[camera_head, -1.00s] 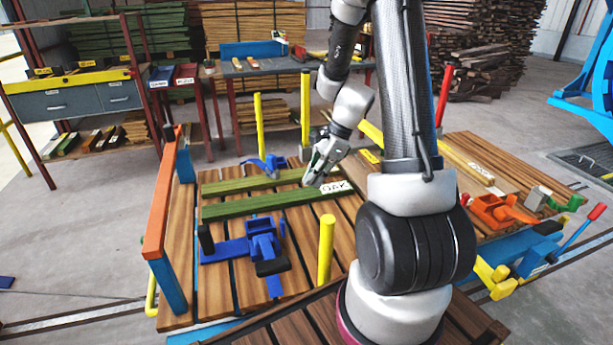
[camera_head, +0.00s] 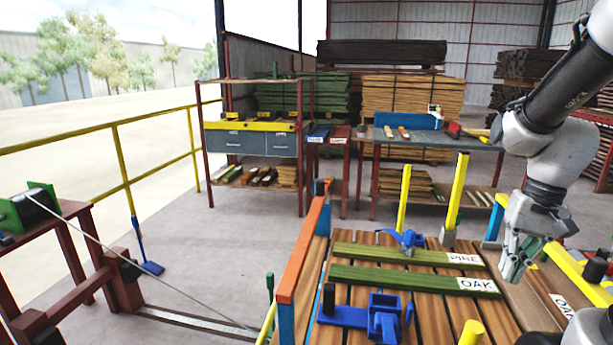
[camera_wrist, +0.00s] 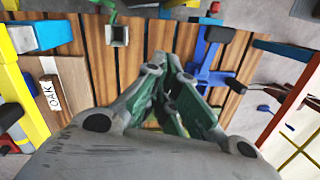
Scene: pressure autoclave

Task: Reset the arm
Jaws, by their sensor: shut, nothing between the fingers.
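My arm comes in from the right edge of the head view. My gripper (camera_head: 513,275) hangs pointing down above the slatted wooden table, to the right of the green boards' labelled ends. Its fingers are shut with nothing between them. In the wrist view the gripper (camera_wrist: 163,95) shows its green-grey fingers drawn together over the dark slats. The green board labelled PINE (camera_head: 390,255) and the green board labelled OAK (camera_head: 400,279) lie on the table apart from the gripper.
Blue clamps (camera_head: 384,318) sit on the slatted table. Yellow posts (camera_head: 456,190) stand at its back, and an orange rail (camera_head: 305,250) runs along its left side. A shelf rack (camera_head: 255,145) and workbench (camera_head: 430,137) stand behind.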

